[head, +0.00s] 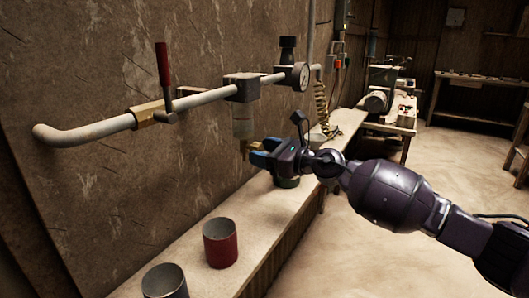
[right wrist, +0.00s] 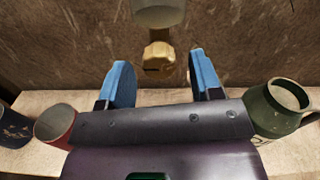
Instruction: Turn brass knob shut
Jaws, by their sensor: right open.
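The brass knob (right wrist: 158,57) hangs below a translucent bowl (right wrist: 158,12) in the right wrist view. In the head view the knob (head: 244,147) shows just left of my right gripper's tips, under the bowl (head: 243,125) on the wall pipe. My right gripper (head: 257,153) is open, with blue fingers. In the right wrist view the gripper (right wrist: 161,75) has its fingers apart on either side of the knob's line, and the knob appears beyond the tips, with no contact visible. My left gripper is not in view.
A red cup (head: 221,244) and a grey cup (head: 165,282) stand on the bench (head: 200,265). A green mug (right wrist: 283,105) is right of the gripper in the wrist view. A red lever (head: 163,66), pipe (head: 95,130) and gauge (head: 301,77) are on the wall.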

